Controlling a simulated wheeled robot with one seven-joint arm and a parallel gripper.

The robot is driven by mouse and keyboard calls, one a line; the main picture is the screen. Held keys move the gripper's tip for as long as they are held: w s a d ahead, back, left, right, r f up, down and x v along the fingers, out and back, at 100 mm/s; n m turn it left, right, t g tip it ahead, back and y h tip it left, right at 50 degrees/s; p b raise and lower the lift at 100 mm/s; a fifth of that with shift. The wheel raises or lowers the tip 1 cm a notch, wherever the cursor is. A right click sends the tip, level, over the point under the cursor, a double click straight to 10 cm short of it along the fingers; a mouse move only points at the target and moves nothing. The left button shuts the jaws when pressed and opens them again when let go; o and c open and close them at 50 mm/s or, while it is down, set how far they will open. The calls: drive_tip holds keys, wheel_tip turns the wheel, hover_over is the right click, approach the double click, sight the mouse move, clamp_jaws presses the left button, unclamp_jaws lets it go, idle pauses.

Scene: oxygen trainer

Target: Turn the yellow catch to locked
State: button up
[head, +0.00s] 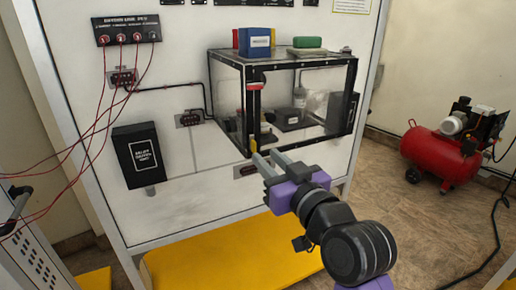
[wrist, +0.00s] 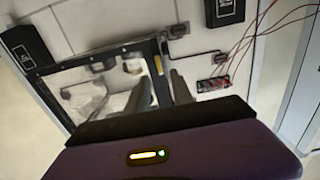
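The glazed black-framed box (head: 303,62) is mounted on the white panel. A small yellow catch (head: 253,145) sits low on its front left upright, just above my fingertips. A yellow piece, which looks like the same catch, shows between my finger ends in the wrist view (wrist: 158,65). A red and pale yellow piece (head: 254,87) sits higher on the same upright. My gripper (head: 267,156) is open and empty, its two grey fingers apart and pointing at the lower front corner. Contact with the catch and its lock position cannot be told.
A blue box (head: 255,42) and a green block (head: 307,42) lie on the box's top. A black relay unit (head: 140,155) and red cables (head: 96,125) are at left. A red compressor (head: 440,152) stands on the floor at right. A yellow shelf (head: 215,262) lies below.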

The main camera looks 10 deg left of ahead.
sight(253, 145)
drive_tip(key=shift+x, duration=2.8)
clamp_jaws()
